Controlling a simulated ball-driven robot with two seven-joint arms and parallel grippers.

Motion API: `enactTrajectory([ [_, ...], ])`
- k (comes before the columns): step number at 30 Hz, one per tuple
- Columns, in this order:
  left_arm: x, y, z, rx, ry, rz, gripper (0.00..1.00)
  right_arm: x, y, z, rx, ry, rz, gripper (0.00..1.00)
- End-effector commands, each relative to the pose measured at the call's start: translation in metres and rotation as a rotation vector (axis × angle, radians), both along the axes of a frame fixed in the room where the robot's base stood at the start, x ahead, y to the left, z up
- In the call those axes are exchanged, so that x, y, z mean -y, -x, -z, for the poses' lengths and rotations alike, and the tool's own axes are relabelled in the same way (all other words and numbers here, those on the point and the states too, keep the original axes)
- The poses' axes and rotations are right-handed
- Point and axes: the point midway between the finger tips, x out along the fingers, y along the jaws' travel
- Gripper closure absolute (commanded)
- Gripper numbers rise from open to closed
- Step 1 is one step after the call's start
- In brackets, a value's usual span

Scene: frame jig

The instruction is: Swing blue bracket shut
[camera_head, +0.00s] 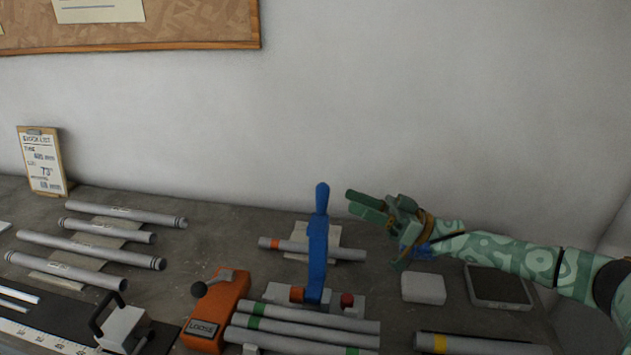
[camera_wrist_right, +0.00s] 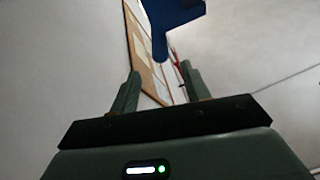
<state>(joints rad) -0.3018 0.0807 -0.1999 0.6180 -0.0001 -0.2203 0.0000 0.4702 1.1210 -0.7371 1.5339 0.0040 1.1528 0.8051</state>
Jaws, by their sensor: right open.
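The blue bracket (camera_head: 318,250) stands upright, swung up above a pale block at the front middle of the bench. Its rounded tip points up. A blue part also shows at the top of the right wrist view (camera_wrist_right: 172,15), beyond the fingers; it looks like the bracket. My right gripper (camera_head: 352,202) is to the right of the bracket's upper part, with its fingers pointing left towards it. It is open and empty, with clear space between the fingers in the wrist view (camera_wrist_right: 160,85). It appears apart from the bracket. My left gripper is out of view.
An orange clamp (camera_head: 216,312) with a dark-knobbed lever stands left of the bracket. Grey tubes (camera_head: 300,325) lie in front, and a banded tube (camera_head: 345,252) lies behind. A white block (camera_head: 423,288) and a dark tray (camera_head: 498,287) lie right.

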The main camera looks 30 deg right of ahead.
Motion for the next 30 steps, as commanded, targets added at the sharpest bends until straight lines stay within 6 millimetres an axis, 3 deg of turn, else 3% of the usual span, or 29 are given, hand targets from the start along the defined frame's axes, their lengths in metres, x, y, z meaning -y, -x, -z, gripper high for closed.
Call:
enactTrajectory([
  [6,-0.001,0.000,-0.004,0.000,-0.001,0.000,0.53,-0.039,-0.025,-0.021,0.004,-0.004,-0.003,0.53],
  [12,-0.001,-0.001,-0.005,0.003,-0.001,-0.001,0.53,-0.065,-0.042,-0.032,0.001,-0.002,-0.003,0.53],
  [24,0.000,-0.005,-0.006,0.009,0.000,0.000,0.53,-0.075,-0.048,-0.036,0.000,0.001,0.000,0.53],
  [25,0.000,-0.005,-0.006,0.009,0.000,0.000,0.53,-0.075,-0.048,-0.036,0.000,0.001,0.000,0.56],
  [30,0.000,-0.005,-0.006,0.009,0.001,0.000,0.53,-0.075,-0.048,-0.036,0.000,0.001,0.000,1.00],
])
